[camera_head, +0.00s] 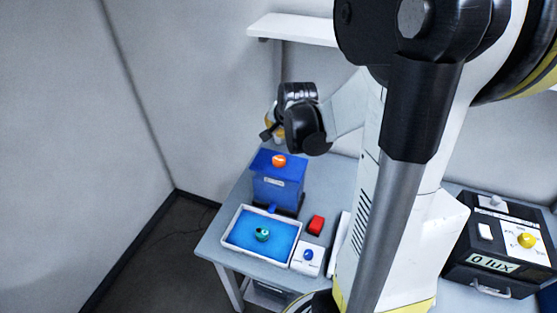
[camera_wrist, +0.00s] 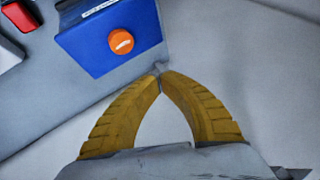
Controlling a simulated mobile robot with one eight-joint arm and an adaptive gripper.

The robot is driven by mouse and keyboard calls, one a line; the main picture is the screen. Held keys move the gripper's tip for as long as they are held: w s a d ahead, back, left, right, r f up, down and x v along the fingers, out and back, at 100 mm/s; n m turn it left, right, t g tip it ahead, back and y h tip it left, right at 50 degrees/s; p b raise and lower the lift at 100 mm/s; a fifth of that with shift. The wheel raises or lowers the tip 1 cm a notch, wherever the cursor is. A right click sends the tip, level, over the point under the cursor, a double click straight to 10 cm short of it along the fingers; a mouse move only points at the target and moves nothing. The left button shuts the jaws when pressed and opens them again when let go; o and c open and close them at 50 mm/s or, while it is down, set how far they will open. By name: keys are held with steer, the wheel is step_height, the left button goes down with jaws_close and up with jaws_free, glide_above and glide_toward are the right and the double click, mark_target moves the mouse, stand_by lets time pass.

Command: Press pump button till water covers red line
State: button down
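A blue box (camera_head: 278,185) with a round orange button (camera_head: 278,160) on top stands on the table. In the wrist view, the orange button (camera_wrist: 121,41) and the blue box top (camera_wrist: 90,37) are at upper left. A white-rimmed tray (camera_head: 227,231) holding blue water (camera_head: 245,226) with a small teal object (camera_head: 263,235) in it sits in front of the box. I cannot make out a red line. My gripper (camera_wrist: 160,75) is shut and empty, its yellow fingertips meeting just beside the box edge in the wrist view.
A small white box (camera_head: 314,266) with a blue knob (camera_head: 308,256) stands right of the tray. A black device (camera_head: 490,274) reading "0 lux" is at far right. A white shelf (camera_head: 290,29) hangs on the wall above.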

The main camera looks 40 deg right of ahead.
mark_target(277, 156)
step_height(277, 156, down, 8)
steer(key=b, duration=0.6)
steer(key=shift+f, duration=0.1)
steer(key=shift+f, duration=0.1)
stand_by(1.0)
steer(key=shift+f+b, duration=0.3)
steer(key=shift+b, duration=0.3)
steer(key=shift+f+b, duration=0.65)
steer(key=shift+f, duration=0.05)
stand_by(0.5)
steer(key=shift+r, duration=0.1)
steer(key=shift+r+p, duration=0.85)
steer(key=shift+r, duration=0.2)
step_height(277, 156, up, 5)
steer(key=p, duration=0.4)
